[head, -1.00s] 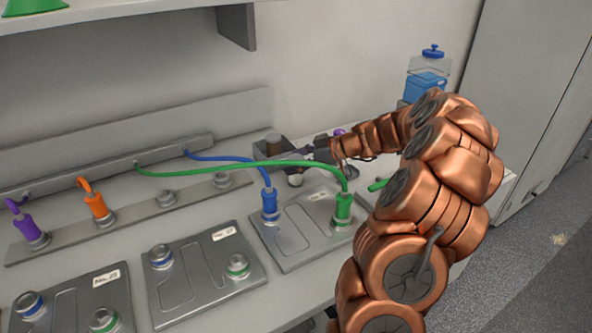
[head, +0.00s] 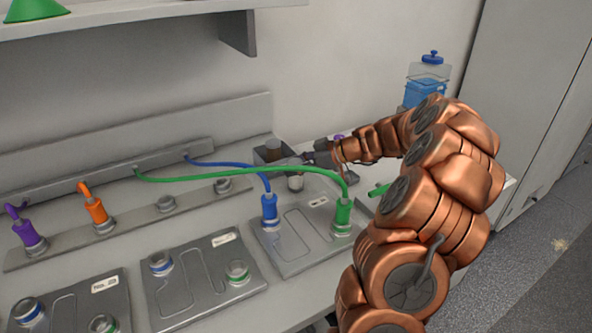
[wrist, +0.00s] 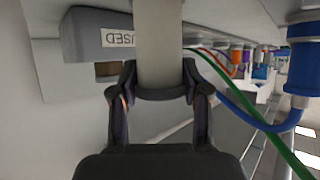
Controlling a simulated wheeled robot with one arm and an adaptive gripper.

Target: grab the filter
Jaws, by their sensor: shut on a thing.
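The filter shows in the wrist view as a pale grey, smooth cylinder (wrist: 158,45) running from the top edge of the picture down between the fingers. My gripper (wrist: 158,90) is shut on its near end, one dark finger on each side.
A grey bin (head: 270,155) with a brown cylinder stands left of my gripper; its label reads "USED" in the wrist view (wrist: 90,35). The green cable (head: 240,169) and blue cable (head: 240,163) arch close by. Battery plates (head: 205,275) fill the front. A blue-capped bottle (head: 426,80) stands at right.

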